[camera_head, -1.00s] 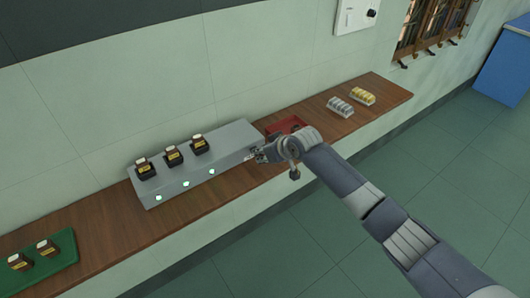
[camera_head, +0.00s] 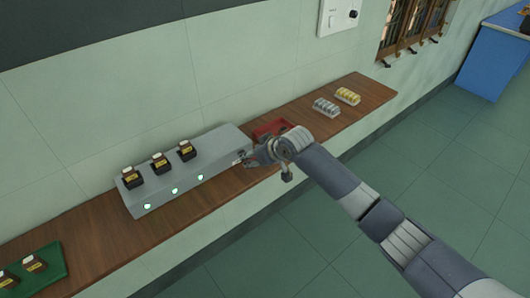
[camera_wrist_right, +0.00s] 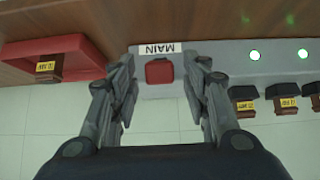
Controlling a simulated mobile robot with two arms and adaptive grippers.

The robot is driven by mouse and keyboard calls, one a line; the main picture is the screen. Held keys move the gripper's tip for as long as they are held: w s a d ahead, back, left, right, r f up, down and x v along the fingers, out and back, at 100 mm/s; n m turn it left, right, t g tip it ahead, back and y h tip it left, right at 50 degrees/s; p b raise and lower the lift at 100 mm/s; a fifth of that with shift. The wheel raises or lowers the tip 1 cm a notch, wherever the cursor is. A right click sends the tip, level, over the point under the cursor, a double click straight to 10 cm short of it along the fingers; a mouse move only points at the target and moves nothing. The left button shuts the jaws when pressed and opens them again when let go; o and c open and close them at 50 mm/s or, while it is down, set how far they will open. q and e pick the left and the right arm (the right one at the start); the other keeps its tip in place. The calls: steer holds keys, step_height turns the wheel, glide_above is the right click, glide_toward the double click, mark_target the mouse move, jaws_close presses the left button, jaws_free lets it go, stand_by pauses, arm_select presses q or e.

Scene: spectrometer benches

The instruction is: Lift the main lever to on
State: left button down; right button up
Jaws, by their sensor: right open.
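The grey spectrometer box (camera_head: 215,143) stands on the wooden bench, with three glowing green lamps along its front. In the right wrist view, the red main lever (camera_wrist_right: 159,71) shows beside an upside-down MAIN label (camera_wrist_right: 160,48). My right gripper (camera_head: 245,160) is at the box's right end; in the wrist view its open fingers (camera_wrist_right: 162,80) stand on either side of the lever, with visible gaps. The lever's tilt cannot be told from here. In the head view the gripper hides the lever. My left gripper is not in view.
Several dark labelled bottles stand on the box. A red tray (camera_head: 270,128) lies just right of it. Clear and yellow racks (camera_head: 347,96) sit farther along the bench (camera_head: 360,92). A green tray (camera_head: 50,262) with bottles is at the lower left.

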steer(key=v, duration=1)
steer(key=s+d+f+m+h+b, duration=0.15)
steer(key=d+f, duration=0.25)
steer(key=f, duration=0.7)
steer(key=d+f+m+b, duration=0.1)
steer(key=d+f+m, duration=0.15)
steer(key=f, duration=0.95)
steer(key=s+d+f+g+h, duration=0.1)
steer(key=s+d+f, duration=0.2)
steer(key=s+f, duration=0.35)
steer(key=s+d+f+g+h, duration=0.1)
steer(key=s+d+f, duration=0.2)
steer(key=f, duration=0.6)
steer(key=s+d+f+g+b, duration=0.1)
steer(key=s+d+f, duration=0.1)
steer(key=s+f, duration=0.6)
steer(key=s+d+f+g+h+b, duration=0.1)
steer(key=s+f, duration=0.7)
steer(key=s, duration=1.3)
steer(key=s+d+f+g+b, duration=0.1)
steer(key=s+d+f, duration=0.3)
steer(key=s+f, duration=0.4)
steer(key=s+g, duration=0.1)
steer(key=s, duration=0.5)
steer(key=shift+s+m+h, duration=0.35)
steer(key=shift+s+m, duration=0.05)
